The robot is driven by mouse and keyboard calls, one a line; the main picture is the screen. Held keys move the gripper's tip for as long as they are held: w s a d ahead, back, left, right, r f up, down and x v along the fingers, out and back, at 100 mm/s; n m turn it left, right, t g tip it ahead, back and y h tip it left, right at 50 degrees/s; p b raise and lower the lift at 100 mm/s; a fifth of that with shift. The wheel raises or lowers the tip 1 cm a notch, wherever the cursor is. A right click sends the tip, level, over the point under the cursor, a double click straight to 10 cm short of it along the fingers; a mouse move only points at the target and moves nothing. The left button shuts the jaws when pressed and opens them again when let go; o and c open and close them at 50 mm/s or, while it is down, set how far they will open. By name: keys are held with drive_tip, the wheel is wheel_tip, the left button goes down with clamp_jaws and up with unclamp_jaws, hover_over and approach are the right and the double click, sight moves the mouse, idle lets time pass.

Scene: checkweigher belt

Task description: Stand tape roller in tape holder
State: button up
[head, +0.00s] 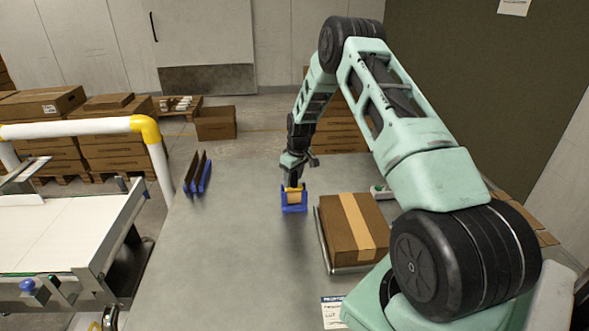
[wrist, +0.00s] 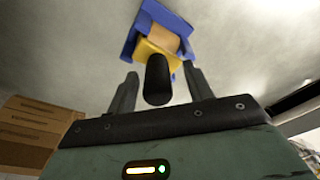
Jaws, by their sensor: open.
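The blue tape holder (head: 294,209) stands on the grey table below my gripper, and its blue walls also show in the wrist view (wrist: 176,22). The tape roller has a yellow body (head: 293,188), a tan roll and a black handle (wrist: 157,80). Its roll and yellow part sit between the holder's blue walls, with the handle pointing up toward my gripper. My gripper (wrist: 160,76) is open, with one finger on each side of the handle and visible gaps to it. In the head view my gripper (head: 292,180) hides most of the handle.
A taped cardboard box (head: 345,228) on a low plate stands right of the holder. A blue rack with dark upright panels (head: 197,174) is at the left table edge. A white conveyor (head: 60,230) lies further left. Table between rack and holder is clear.

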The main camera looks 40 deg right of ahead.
wheel_tip(320, 180, up, 17)
drive_tip(key=s+b, duration=0.2)
drive_tip(key=b, duration=0.2)
drive_tip(key=shift+s+d, duration=0.2)
drive_tip(key=shift+s, duration=0.05)
drive_tip(key=s+a+r+n, duration=0.1)
drive_tip(key=s+a, duration=0.2)
drive_tip(key=a, duration=0.8)
drive_tip(key=s+a+r+n+g+y, duration=0.1)
drive_tip(key=s+a, duration=0.3)
drive_tip(key=a, duration=0.7)
drive_tip(key=s+a+r+n, duration=0.1)
drive_tip(key=s+a+r, duration=0.15)
drive_tip(key=a, duration=0.85)
drive_tip(key=s+a+f+n, duration=0.1)
drive_tip(key=s+a, duration=0.2)
drive_tip(key=s, duration=0.5)
drive_tip(key=s+a+n, duration=0.1)
drive_tip(key=s+a, duration=0.3)
drive_tip(key=s, duration=0.5)
drive_tip(key=s+a+f+n, duration=0.1)
drive_tip(key=s+a, duration=0.2)
drive_tip(key=s, duration=0.5)
drive_tip(key=shift+s+a+f+g+h, duration=0.3)
drive_tip(key=shift+f+g, duration=0.05)
drive_tip(key=shift+g, duration=0.05)
